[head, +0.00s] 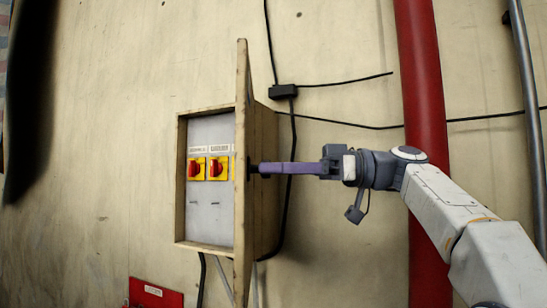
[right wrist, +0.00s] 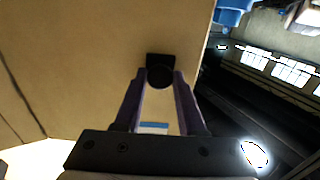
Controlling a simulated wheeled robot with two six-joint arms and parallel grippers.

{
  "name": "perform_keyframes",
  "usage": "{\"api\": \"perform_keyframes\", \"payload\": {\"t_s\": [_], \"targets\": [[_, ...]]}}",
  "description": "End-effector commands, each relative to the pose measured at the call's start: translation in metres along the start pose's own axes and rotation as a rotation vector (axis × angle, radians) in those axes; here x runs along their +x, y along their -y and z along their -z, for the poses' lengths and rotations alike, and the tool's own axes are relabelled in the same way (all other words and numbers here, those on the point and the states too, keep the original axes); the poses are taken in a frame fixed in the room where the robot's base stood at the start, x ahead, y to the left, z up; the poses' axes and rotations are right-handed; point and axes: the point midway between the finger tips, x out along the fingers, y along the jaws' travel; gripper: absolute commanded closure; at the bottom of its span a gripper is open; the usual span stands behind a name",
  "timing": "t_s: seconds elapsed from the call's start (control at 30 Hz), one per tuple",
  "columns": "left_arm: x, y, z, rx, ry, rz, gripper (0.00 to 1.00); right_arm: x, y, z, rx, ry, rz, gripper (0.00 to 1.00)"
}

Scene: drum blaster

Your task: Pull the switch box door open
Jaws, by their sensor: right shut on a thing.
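The switch box (head: 212,220) is mounted on the wall, and its inside shows a grey panel with red-and-yellow switches (head: 206,169). Its door (head: 241,110) stands open, seen nearly edge-on, swung out from the box. My right gripper (head: 262,168) reaches in from the right and is shut on the black door knob on the door's outer face. In the right wrist view the knob (right wrist: 160,72) sits between the purple fingertips, against the tan door face. My left gripper is in neither view.
A thick red pipe (head: 424,90) and a thin grey pipe (head: 528,90) run up the wall at right. A small black junction box (head: 283,91) with cables is above right of the switch box. A red sign (head: 155,294) is below left.

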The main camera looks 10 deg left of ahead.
Motion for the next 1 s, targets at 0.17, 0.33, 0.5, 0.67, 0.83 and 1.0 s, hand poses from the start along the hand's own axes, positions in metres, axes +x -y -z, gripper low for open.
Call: {"api": "perform_keyframes", "payload": {"t_s": [0.17,0.33,0.5,0.67,0.83,1.0], "targets": [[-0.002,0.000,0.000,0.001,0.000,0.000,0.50,-0.001,-0.004,-0.002,0.006,0.000,0.008,1.00],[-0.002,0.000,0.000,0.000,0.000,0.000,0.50,-0.001,-0.004,-0.003,0.006,0.001,0.009,1.00],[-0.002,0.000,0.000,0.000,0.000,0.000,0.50,-0.001,-0.004,-0.003,0.007,0.001,0.009,0.49],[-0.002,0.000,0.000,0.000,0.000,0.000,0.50,-0.001,-0.003,-0.002,0.005,0.001,0.010,0.31],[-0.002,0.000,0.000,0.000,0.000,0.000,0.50,-0.001,-0.002,-0.001,0.003,0.001,0.011,0.31],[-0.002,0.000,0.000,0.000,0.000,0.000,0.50,-0.013,-0.003,-0.001,0.003,0.000,0.007,0.31]]}}
